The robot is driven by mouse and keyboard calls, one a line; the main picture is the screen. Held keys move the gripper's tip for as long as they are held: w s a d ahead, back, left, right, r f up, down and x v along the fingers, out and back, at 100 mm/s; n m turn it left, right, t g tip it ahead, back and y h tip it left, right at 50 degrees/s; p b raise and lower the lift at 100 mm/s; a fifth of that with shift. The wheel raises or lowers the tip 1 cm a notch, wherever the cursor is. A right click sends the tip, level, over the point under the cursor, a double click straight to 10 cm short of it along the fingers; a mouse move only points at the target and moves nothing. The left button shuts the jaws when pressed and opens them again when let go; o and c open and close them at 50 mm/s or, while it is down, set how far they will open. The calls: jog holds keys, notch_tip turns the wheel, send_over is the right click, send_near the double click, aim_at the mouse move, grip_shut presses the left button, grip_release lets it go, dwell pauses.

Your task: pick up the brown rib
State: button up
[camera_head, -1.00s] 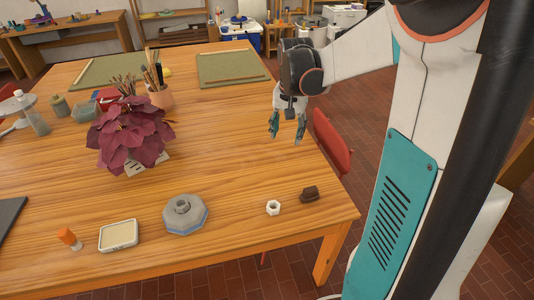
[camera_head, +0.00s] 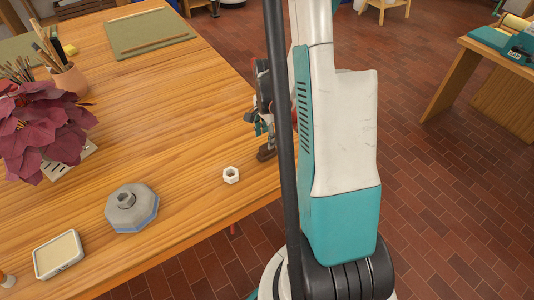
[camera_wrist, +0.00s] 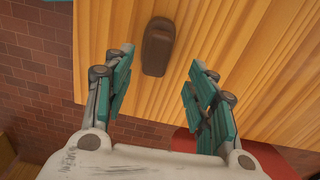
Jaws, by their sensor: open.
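In the head view the rib (camera_head: 266,153) is partly hidden behind my arm. My gripper (camera_wrist: 160,80) is open and empty in the wrist view, its teal fingers spread. The rib lies ahead of the fingertips, roughly centred between them and apart from both. In the head view my gripper (camera_head: 262,125) is mostly hidden by my arm and shows just above the rib.
A grey-blue octagonal piece (camera_head: 131,208) and a pale rectangular dish (camera_head: 58,255) stand farther left. A red-leaved plant (camera_head: 40,130) is at the left. The table's middle (camera_head: 170,110) is clear. A red chair part (camera_wrist: 185,141) shows below the edge.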

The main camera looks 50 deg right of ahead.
aim_at(267, 151)
jog(key=f+b, duration=0.1)
jog(key=f, duration=0.1)
jog(key=f+b, duration=0.1)
jog(key=f, duration=0.2)
jog(key=shift+s+a+f+b, duration=0.2)
jog(key=shift+a+f+b, duration=0.15)
jog(key=shift+b, duration=0.05)
jog(key=shift+r, duration=0.1)
jog(key=c, duration=1.2)
